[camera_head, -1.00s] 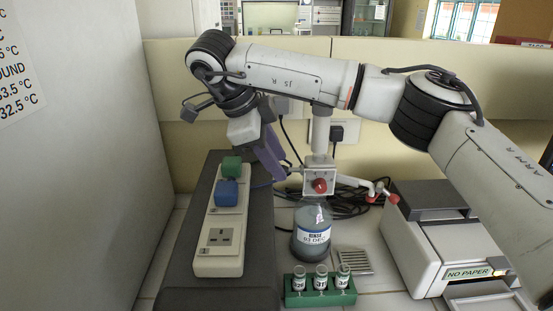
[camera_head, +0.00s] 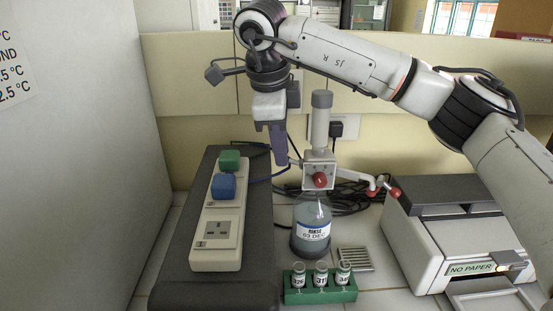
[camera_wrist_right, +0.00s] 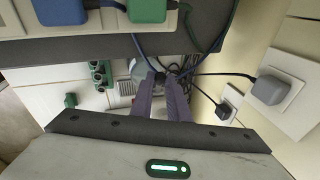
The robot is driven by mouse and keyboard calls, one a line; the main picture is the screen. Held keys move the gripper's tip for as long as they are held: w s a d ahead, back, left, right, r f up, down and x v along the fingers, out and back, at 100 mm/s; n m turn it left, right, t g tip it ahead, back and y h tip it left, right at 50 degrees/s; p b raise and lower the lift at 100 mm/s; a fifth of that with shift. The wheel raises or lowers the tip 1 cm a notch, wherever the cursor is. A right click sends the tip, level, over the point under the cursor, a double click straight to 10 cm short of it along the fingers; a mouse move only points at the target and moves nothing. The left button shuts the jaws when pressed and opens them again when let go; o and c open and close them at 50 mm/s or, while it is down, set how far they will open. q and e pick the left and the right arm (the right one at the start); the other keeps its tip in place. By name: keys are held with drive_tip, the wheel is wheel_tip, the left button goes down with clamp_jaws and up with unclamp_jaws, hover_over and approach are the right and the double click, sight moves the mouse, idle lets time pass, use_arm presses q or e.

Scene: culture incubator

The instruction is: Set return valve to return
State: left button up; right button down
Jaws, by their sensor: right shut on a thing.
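A white valve block with a red knob (camera_head: 319,180) sits on top of a grey-blue bottle labelled RINSE (camera_head: 312,232). A grey cylinder stands upright on the block, and a white arm with red ends reaches out to its right. My right gripper (camera_head: 281,162) points down just left of the block, its purple fingers nearly edge-on. In the right wrist view the fingers (camera_wrist_right: 168,78) converge beside the bottle, shut on a small part at the valve's left side. That part is mostly hidden, and how the valve is turned cannot be read. My left gripper is not in view.
A power strip (camera_head: 214,245) with green and blue plugs lies on a dark ledge at left. A green rack (camera_head: 322,293) holds three vials in front of the bottle. A printer (camera_head: 445,235) stands at right. Cables lie behind the bottle.

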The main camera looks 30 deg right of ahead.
drive_tip(key=shift+s+d+r+t+y+b, duration=0.15)
drive_tip(key=shift+d+r+t+y+b, duration=0.25)
drive_tip(key=shift+y, duration=0.5)
drive_tip(key=c, duration=1.7)
unclamp_jaws()
drive_tip(key=v, duration=1)
drive_tip(key=shift+r, duration=0.15)
